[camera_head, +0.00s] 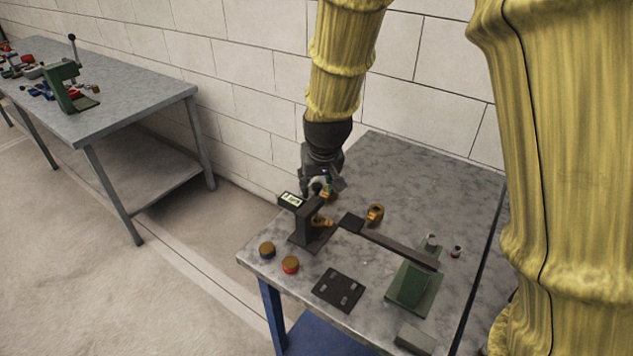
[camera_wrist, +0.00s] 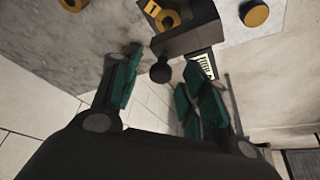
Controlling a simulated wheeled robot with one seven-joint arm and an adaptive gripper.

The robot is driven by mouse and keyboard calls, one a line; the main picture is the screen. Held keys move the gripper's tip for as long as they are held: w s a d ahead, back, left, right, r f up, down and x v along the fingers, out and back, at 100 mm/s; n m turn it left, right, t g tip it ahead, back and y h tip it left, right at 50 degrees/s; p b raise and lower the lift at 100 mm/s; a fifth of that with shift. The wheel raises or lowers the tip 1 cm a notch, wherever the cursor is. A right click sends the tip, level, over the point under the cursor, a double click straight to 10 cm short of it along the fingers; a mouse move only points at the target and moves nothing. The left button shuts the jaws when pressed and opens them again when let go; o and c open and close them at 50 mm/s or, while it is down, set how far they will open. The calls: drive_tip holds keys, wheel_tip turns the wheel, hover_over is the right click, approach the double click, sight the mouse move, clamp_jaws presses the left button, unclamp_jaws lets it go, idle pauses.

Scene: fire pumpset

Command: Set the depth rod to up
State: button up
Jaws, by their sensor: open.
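A dark stand (camera_head: 303,228) with a small lettered label (camera_head: 290,199) on top stands near the left edge of the grey table. My gripper (camera_head: 325,186) is at the upper back of this stand. In the wrist view, my gripper (camera_wrist: 160,66) is open, its green-padded fingers spread apart. A dark round knob (camera_wrist: 160,73), apparently the depth rod's end, shows between the fingers, with a gap on each side. The stand's dark body (camera_wrist: 187,32) and the label (camera_wrist: 204,65) show beyond the fingers. The rod's length is hidden, so I cannot tell its setting.
On the grey table (camera_head: 420,196) are two round caps (camera_head: 267,250), a black plate (camera_head: 339,290), a long dark bar (camera_head: 400,246), a yellow ring piece (camera_head: 375,213) and a green block (camera_head: 411,286). A wall stands behind. Another table (camera_head: 140,112) is at left.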

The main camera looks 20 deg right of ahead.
drive_tip(key=shift+c, duration=0.2)
clamp_jaws()
drive_tip(key=shift+r+p, duration=1.55)
drive_tip(key=shift+r, duration=0.6)
drive_tip(key=shift+w, duration=0.1)
drive_tip(key=shift+o, duration=0.2)
unclamp_jaws()
drive_tip(key=shift+r, duration=0.1)
